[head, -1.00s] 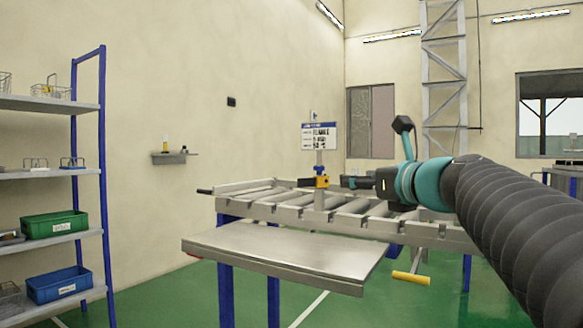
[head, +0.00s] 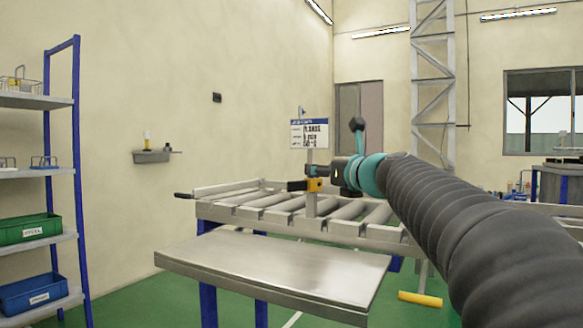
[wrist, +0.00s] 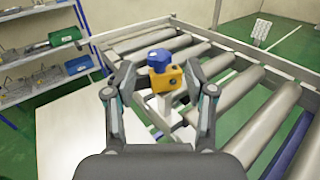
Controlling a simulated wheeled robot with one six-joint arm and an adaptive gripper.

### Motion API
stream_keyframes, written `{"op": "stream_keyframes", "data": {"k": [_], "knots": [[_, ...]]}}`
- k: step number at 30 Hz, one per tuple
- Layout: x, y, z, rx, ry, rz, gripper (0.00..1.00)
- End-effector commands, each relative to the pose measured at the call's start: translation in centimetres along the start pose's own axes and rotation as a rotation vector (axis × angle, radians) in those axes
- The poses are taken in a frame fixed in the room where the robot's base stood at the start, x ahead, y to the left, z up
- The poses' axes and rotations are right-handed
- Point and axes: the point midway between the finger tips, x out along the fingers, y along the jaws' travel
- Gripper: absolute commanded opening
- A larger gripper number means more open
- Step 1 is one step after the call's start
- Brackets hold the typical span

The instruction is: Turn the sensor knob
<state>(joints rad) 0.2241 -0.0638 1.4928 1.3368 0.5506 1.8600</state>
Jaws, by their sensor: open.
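The sensor is a yellow block (head: 314,185) with a blue knob (head: 311,171) on top, on a grey post at the near side of the roller conveyor. In the wrist view the blue knob (wrist: 160,57) and yellow block (wrist: 166,80) stand upright between the fingers. My gripper (wrist: 157,72) is open, one finger on each side of the sensor, with a gap showing by each. In the head view my gripper (head: 318,178) overlaps the sensor and hides part of it. I cannot tell whether either finger touches it.
The roller conveyor (head: 275,213) lies behind and around the post. A bare metal table (head: 270,262) stands in front. A sign (head: 309,134) rises above the sensor. A shelf rack (head: 76,180) with a green bin (head: 25,229) and a blue bin (head: 38,290) stands at left.

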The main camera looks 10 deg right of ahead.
Motion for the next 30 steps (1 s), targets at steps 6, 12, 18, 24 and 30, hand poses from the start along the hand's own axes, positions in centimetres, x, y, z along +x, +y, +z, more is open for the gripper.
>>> {"op": "stream_keyframes", "data": {"k": [6, 12, 18, 24, 30], "knots": [[3.6, 0.2, 0.0, -0.001, 0.002, 0.004, 0.55], [5.0, 0.2, 0.0, -0.001, 0.001, 0.004, 0.55], [5.3, 0.3, 0.0, -0.001, 0.0, 0.004, 0.55], [5.3, 0.3, 0.0, -0.001, 0.0, 0.004, 0.37], [5.3, 0.3, 0.0, -0.001, 0.0, 0.004, 0.0]]}}
